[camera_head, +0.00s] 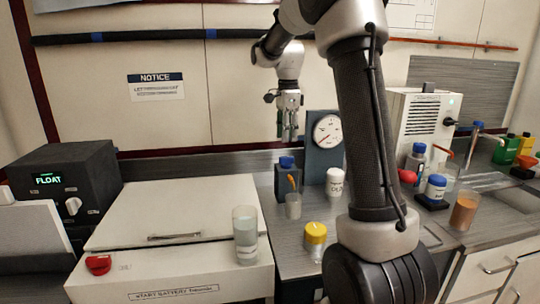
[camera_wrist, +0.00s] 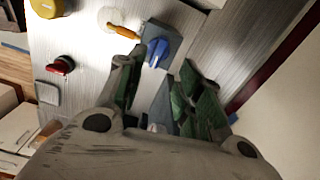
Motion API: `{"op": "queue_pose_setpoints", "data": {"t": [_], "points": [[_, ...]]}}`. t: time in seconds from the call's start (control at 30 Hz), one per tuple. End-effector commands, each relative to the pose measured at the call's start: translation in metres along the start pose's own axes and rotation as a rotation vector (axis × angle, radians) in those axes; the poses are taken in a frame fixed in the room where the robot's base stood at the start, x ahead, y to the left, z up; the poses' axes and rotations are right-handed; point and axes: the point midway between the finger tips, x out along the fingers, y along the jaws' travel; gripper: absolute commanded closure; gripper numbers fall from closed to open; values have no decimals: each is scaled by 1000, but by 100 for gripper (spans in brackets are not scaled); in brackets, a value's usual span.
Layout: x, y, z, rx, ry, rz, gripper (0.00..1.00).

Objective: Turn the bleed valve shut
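A dark block with a blue knob on top (camera_head: 287,163) stands on the counter beside a round gauge on a dark panel (camera_head: 328,134). It looks like the bleed valve, but no label on it can be read. In the wrist view the blue knob (camera_wrist: 157,53) shows on its grey-blue block, beyond and between my fingertips. My gripper (camera_head: 288,137) points down above and slightly behind the knob, apart from it. In the wrist view my gripper (camera_wrist: 160,68) has its fingers spread, with nothing between them.
An orange-handled item in a small cup (camera_head: 293,205) stands just in front of the block. A white-capped jar (camera_head: 334,182), a yellow-capped jar (camera_head: 315,236) and a glass (camera_head: 245,235) are nearby. A red knob (camera_head: 98,264) is on the front-left box. My arm hides part of the counter.

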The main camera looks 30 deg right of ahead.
Motion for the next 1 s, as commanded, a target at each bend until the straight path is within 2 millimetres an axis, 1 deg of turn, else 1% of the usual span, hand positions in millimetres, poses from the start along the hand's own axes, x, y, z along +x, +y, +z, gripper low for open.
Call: {"op": "queue_pose_setpoints", "data": {"t": [0.13, 0.23, 0.5, 0.6, 0.77, 0.97, 1.0], "points": [[2, 2, 0, 98, 0, 6, 64], [12, 2, 0, 113, 1, 7, 64], [57, 3, 0, 111, 1, 8, 64], [69, 3, 0, 110, 1, 8, 64], [78, 2, 0, 110, 0, 6, 64], [78, 2, 0, 109, 0, 5, 64], [78, 2, 0, 109, 0, 5, 66]]}}
